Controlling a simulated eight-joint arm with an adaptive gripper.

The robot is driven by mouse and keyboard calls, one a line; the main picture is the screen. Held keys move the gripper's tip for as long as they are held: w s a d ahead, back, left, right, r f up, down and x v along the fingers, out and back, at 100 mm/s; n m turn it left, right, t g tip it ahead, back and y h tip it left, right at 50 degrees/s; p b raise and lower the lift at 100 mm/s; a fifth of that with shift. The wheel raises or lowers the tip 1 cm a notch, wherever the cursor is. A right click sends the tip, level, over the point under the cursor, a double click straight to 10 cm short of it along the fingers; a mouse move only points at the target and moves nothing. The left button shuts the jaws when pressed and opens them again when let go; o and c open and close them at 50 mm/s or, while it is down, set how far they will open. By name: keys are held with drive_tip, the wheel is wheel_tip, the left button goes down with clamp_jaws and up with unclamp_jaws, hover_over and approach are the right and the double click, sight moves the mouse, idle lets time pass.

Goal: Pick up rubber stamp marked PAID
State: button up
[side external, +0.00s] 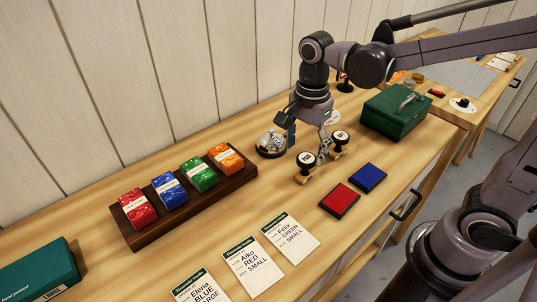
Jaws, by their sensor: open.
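Two rubber stamps with black knobs and wooden bases stand near the middle of the table. The left stamp (306,162) shows a pale label on its knob. The right stamp (339,140) stands just behind it to the right, with a similar pale label. The print on both labels is too small to read, so I cannot tell which one is marked PAID. My gripper (322,150) points down between the two stamps, open, with its fingers close to both. Whether a finger touches either stamp cannot be told.
A silver bell (270,144) is left of my gripper. A red ink pad (339,201) and a blue ink pad (369,177) lie in front. A green box (394,113) stands right. A wooden tray (183,208) of coloured packets and several order cards (258,266) lie left.

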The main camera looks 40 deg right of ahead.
sight(307, 158)
drive_tip(key=f, duration=0.2)
drive_tip(key=d+f, duration=0.1)
drive_tip(key=f, duration=0.1)
drive_tip(key=shift+f, duration=0.65)
drive_tip(key=c, duration=1.3)
